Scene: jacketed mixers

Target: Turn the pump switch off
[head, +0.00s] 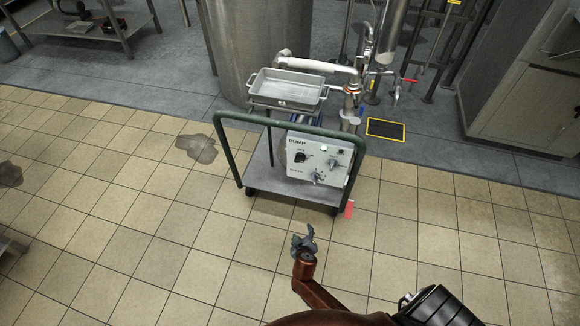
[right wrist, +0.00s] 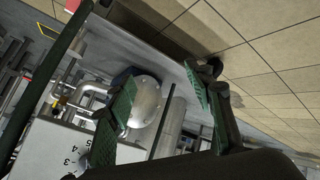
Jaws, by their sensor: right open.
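The pump control box (head: 318,163) is a pale panel marked PUMP on a wheeled cart. My right gripper (head: 303,240) is open and empty in front of the cart, below the box in the head view. In the right wrist view its two green fingers (right wrist: 165,105) are spread apart with nothing between them. Part of the box face (right wrist: 50,145) with printed numbers shows there at lower left. My left gripper is not in view.
The cart has a green handle rail (head: 230,150) around the box and a metal tray (head: 287,90) behind it. A large steel tank (head: 255,40) and pipes stand behind. The tiled floor in front is clear.

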